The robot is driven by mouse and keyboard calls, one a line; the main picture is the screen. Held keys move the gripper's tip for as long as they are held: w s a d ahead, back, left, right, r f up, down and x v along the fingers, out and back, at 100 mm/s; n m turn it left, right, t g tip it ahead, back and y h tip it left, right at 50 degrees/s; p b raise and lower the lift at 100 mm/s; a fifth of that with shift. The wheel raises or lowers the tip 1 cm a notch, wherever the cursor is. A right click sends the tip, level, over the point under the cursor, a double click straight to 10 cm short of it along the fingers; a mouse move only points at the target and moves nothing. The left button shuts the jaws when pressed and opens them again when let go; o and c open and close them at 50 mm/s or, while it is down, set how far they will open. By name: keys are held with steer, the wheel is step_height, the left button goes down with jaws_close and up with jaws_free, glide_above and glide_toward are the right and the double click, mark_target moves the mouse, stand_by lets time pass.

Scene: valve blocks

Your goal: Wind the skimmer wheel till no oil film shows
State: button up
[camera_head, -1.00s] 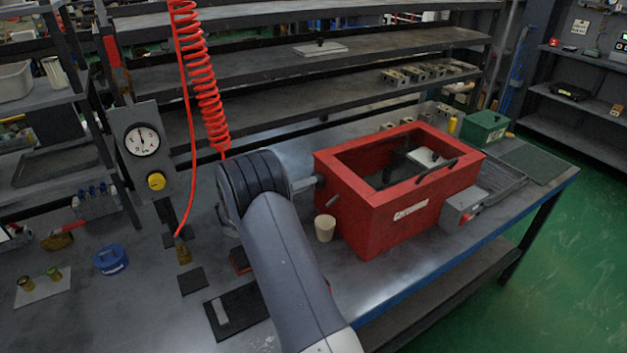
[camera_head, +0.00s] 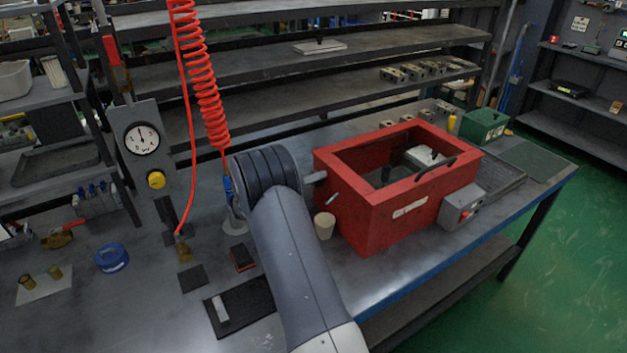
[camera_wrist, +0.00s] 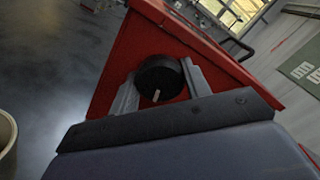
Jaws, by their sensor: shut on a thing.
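The skimmer wheel is a dark round knob (camera_wrist: 155,72) with a pale mark, on the end wall of the red tank (camera_wrist: 118,62) in the wrist view. My gripper (camera_wrist: 160,80) has one finger on each side of the knob and is shut on it. In the head view my gripper (camera_head: 316,178) reaches the left end of the red tank (camera_head: 375,219), and the knob is hard to make out there. The tank is open on top and dark inside. Whether an oil film lies in it I cannot tell.
A beige cup (camera_head: 324,226) stands close by the tank's left front corner. A grey box (camera_head: 462,207) with a red part is on the tank's front. A red coiled hose (camera_head: 209,100) hangs behind my arm. A blue ring-shaped thing (camera_head: 112,258) lies on the bench at left.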

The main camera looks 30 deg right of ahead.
steer(key=shift+f+m+b, duration=0.1)
steer(key=shift+m+b, duration=0.3)
steer(key=m+b, duration=0.2)
steer(key=shift+f+m+b, duration=0.15)
steer(key=shift+m+b, duration=0.15)
steer(key=shift+m, duration=0.1)
steer(key=m+b, duration=0.4)
steer(key=m, duration=0.1)
steer(key=shift+b, duration=0.3)
steer(key=m+b, duration=0.3)
steer(key=m, duration=0.1)
steer(key=m+b, duration=0.4)
steer(key=shift+m+b, duration=0.3)
steer(key=m+b, duration=0.4)
steer(key=shift+f, duration=0.1)
steer(key=m+b, duration=1)
steer(key=shift+r+m+b, duration=0.2)
steer(key=shift+m+b, duration=0.65)
steer(key=shift+m, duration=0.35)
